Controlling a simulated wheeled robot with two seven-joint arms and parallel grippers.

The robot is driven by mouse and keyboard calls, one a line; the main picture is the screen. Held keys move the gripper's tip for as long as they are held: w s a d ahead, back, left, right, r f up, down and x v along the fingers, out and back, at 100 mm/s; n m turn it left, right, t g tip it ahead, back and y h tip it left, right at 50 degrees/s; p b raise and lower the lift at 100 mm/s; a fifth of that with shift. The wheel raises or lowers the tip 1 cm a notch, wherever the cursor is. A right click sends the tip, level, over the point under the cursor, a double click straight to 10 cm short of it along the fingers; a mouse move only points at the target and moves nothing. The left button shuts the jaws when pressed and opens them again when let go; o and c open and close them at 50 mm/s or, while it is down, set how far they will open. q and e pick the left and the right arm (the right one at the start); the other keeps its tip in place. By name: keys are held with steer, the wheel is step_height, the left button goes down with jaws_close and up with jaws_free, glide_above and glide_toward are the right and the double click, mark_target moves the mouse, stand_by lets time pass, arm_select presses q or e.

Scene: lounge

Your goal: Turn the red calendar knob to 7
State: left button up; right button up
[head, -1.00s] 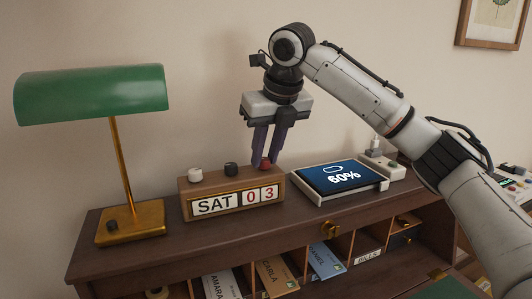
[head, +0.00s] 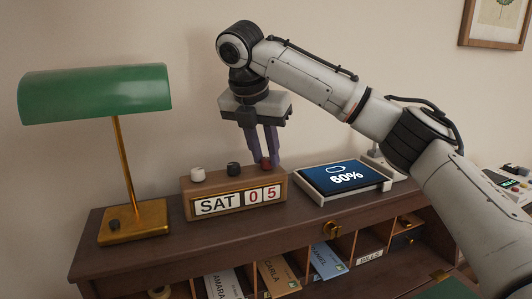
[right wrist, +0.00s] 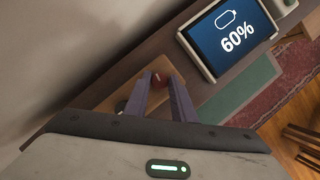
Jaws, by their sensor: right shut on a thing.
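The wooden calendar (head: 235,195) stands on top of the desk and reads SAT 0 5. Three knobs sit on its top: a white one (head: 197,174), a black one (head: 233,169) and the red knob (head: 266,163) at the right end. My right gripper (head: 265,162) points down from above, its purple fingers shut on the red knob. In the right wrist view the red knob (right wrist: 158,79) shows between the fingertips. The fingers partly hide the knob in the head view. My left gripper is not in view.
A green-shaded brass lamp (head: 95,94) stands left of the calendar. A tablet (head: 343,177) showing 60% lies close to its right. Below are cubbyholes with labelled envelopes (head: 275,276). The wall (head: 190,60) is behind the desk.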

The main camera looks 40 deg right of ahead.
steer(key=m, duration=0.2)
steer(key=m+g, duration=0.1)
steer(key=m, duration=0.1)
steer(key=m+g, duration=0.1)
steer(key=m, duration=0.1)
steer(key=shift+w+r+m+h, duration=0.15)
steer(key=shift+w+m+h, duration=0.15)
steer(key=shift+h, duration=0.1)
steer(key=m+g, duration=0.1)
steer(key=m, duration=0.1)
steer(key=m+g, duration=0.1)
steer(key=m, duration=0.2)
steer(key=shift+w+y, duration=0.1)
steer(key=shift+y, duration=0.3)
steer(key=shift+m+g, duration=0.3)
steer(key=shift+m, duration=0.1)
steer(key=o, duration=1.1)
steer(key=shift+c, duration=0.2)
